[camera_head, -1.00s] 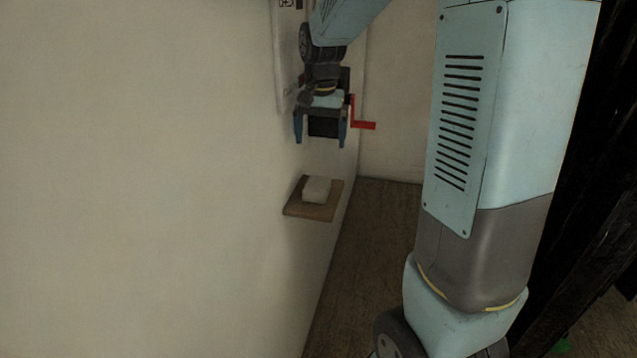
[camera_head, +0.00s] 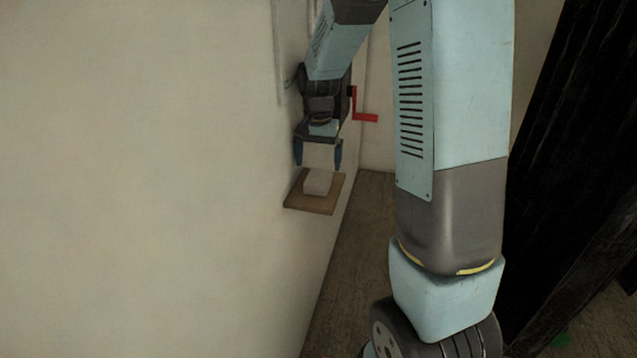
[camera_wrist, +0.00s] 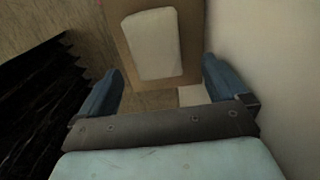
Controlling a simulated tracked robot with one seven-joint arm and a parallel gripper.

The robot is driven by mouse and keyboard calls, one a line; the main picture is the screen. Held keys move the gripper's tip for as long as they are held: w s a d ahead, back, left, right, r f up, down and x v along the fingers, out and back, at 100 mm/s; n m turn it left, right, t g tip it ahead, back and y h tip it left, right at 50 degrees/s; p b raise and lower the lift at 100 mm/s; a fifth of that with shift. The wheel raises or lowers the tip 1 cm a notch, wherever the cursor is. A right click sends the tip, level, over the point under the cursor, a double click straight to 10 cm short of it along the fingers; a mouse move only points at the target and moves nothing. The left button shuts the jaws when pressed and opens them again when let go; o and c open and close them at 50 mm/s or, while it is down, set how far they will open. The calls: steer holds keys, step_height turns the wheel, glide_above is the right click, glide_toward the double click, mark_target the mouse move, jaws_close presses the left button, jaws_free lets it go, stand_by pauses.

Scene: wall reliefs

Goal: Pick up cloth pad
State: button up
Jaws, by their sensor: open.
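The cloth pad (camera_head: 317,182) is a small pale, rounded block. It lies on a brown wooden shelf (camera_head: 296,205) that sticks out from the wall. My gripper (camera_head: 318,162) is just above the pad, pointing down, with its two blue fingers apart and nothing between them. In the wrist view the pad (camera_wrist: 153,44) lies on the shelf (camera_wrist: 113,37), beyond the fingertips and roughly centred between them. The gripper (camera_wrist: 164,75) shows there too with its fingers spread. The fingers look apart from the pad.
A red crank handle (camera_head: 362,107) sticks out from the wall just right of my gripper. The pale wall (camera_head: 150,180) runs close along the left side. A dark ridged panel (camera_head: 565,170) stands at the right. Bare floor (camera_head: 345,260) lies below the shelf.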

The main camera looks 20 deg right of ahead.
mark_target(319, 174)
steer(key=shift+s+d+f, duration=0.15)
steer(key=shift+f, duration=2.45)
steer(key=shift+c, duration=0.2)
steer(key=c, duration=1)
steer(key=shift+r, duration=0.15)
